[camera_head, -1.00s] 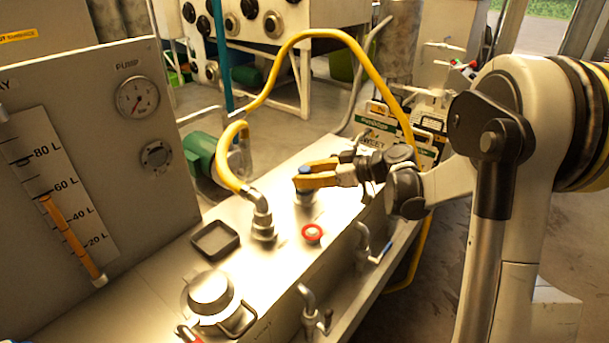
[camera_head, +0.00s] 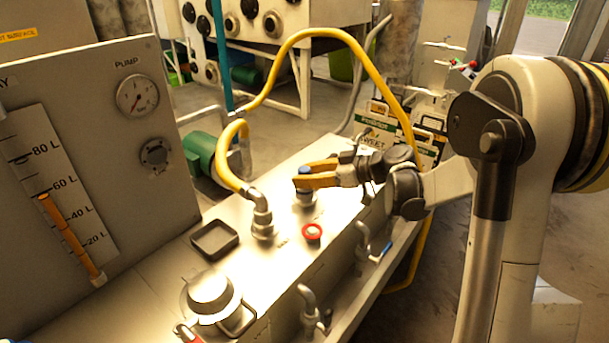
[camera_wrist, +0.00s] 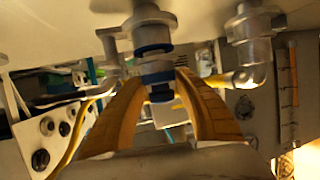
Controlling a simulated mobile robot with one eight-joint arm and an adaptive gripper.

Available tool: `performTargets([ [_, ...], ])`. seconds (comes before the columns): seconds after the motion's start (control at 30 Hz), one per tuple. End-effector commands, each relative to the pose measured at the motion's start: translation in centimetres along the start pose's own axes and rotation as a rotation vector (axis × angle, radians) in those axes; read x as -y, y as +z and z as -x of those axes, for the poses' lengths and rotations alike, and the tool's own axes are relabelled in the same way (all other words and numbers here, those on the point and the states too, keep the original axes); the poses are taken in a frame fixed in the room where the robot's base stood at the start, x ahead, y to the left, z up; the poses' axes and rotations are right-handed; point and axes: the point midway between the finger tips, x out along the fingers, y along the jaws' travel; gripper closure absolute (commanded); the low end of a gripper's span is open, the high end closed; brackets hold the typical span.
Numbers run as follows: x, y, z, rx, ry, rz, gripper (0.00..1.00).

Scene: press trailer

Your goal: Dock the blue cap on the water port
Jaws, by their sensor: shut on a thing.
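My gripper (camera_head: 308,176) is shut on the blue cap (camera_head: 304,169), directly over the water port (camera_head: 305,199) on the metal tank top. In the wrist view, which looks upside down, the orange fingers close from both sides on the blue-banded cap (camera_wrist: 158,78). The port (camera_wrist: 151,24), a metal stub with a blue ring, is in line with the cap. The cap is against the port or very close to it; I cannot tell whether it is seated. The fingers hide part of the cap's sides.
A red-ringed port (camera_head: 312,232) is in front of the gripper. A metal elbow with a yellow hose (camera_head: 262,212) stands to the left. A black square tray (camera_head: 214,240) and a round lid (camera_head: 210,293) are nearer. Valves with handles (camera_head: 372,250) line the tank's right edge.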

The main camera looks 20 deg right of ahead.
Motion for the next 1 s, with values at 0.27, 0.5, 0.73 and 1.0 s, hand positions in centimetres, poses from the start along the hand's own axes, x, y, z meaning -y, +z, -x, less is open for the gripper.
performTargets([
  [0.27, 0.0, 0.6, -0.2, 0.0, 0.0, 0.0, 0.97],
  [0.5, 0.0, 0.8, -0.3, 0.0, 0.0, 0.0, 0.56],
  [0.73, 0.0, 0.8, -0.2, 0.0, 0.0, 0.0, 0.56],
  [1.0, -0.1, 0.7, 1.8, 0.0, 0.002, 0.0, 0.56],
])
